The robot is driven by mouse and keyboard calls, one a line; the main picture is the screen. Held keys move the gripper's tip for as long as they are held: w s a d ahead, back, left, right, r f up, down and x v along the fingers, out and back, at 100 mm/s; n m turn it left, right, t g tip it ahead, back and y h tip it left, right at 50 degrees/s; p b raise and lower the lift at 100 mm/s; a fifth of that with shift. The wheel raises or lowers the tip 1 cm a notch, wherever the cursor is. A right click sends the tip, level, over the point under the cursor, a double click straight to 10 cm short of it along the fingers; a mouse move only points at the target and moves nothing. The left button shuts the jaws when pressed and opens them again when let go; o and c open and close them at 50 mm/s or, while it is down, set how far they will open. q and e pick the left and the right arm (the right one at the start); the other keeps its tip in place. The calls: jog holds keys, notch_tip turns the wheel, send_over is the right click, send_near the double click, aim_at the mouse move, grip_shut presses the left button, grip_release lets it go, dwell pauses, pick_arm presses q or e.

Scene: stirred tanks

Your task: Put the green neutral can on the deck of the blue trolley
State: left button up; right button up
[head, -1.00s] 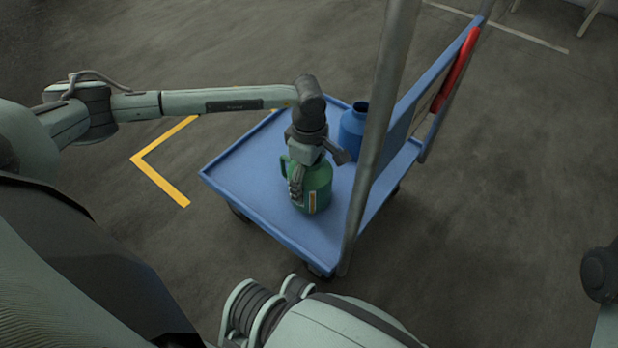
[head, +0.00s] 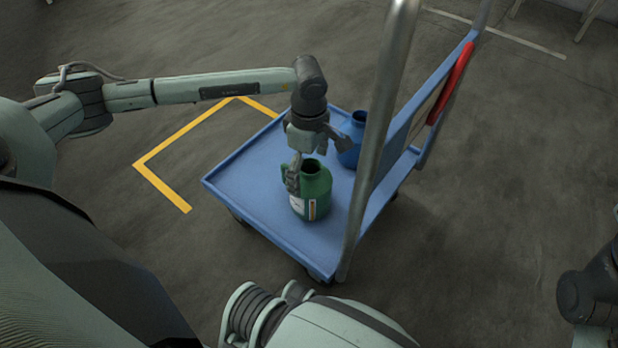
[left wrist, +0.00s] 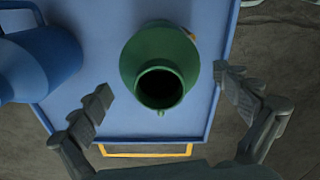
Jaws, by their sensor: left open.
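The green can (head: 316,187) stands upright on the deck of the blue trolley (head: 245,182), with its open mouth up and a label on its front. In the left wrist view the green can (left wrist: 158,68) shows from above, over the trolley deck (left wrist: 90,118). My left gripper (head: 317,168) is open at the can's top; one finger shows in front of the can. In the left wrist view its fingers (left wrist: 165,95) are spread, one on each side of the can, with gaps between. My right gripper cannot be made out.
A blue can (head: 352,140) stands on the deck behind the green one, close to my left gripper; it also shows in the left wrist view (left wrist: 45,62). A grey post (head: 376,140) rises in front of the trolley's right side.

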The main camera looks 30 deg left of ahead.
pick_arm(q)
notch_tip(320, 180, up, 6)
jog(key=p, duration=0.1)
dwell(1.4)
